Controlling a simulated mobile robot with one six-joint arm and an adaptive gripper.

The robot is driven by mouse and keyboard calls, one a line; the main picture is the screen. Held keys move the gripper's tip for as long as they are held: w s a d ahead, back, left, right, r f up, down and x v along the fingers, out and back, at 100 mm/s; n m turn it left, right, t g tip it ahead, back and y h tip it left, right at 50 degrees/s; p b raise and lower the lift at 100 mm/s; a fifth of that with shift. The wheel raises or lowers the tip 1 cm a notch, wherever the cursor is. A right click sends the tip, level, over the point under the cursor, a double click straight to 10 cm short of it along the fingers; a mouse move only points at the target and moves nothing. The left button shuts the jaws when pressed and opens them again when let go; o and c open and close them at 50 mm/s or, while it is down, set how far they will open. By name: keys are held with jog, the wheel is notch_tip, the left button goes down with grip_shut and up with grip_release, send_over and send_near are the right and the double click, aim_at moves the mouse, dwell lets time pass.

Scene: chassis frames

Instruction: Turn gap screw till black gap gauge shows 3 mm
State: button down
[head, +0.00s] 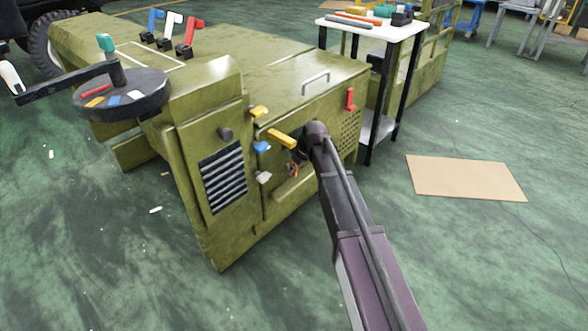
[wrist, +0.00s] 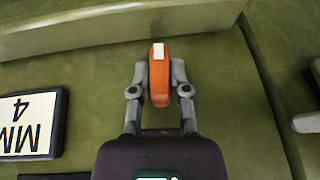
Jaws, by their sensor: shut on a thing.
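My gripper (wrist: 160,68) is shut on an orange handle (wrist: 161,88) with a white mark on its top end, which I take to be the gap screw. One finger lies on each side of it, and the handle stands upright in the wrist view. At the left of the wrist view is a black-framed gauge (wrist: 62,125) with a white face reading 4 and MM, cut by the picture edge. In the head view my gripper (head: 297,158) is at the front of the green chassis (head: 215,120). The handle and gauge cannot be made out clearly there.
Yellow levers (head: 283,139), a blue knob (head: 262,147) and a red lever (head: 350,99) stick out near my gripper. A pale part (wrist: 308,121) is at the right in the wrist view. A white-topped table (head: 375,27) stands behind. Floor around the cardboard (head: 465,177) is open.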

jog(key=shift+s+t, duration=0.1)
jog(key=shift+t, duration=0.3)
jog(key=shift+h, duration=0.4)
jog(key=c, duration=0.6)
grip_release()
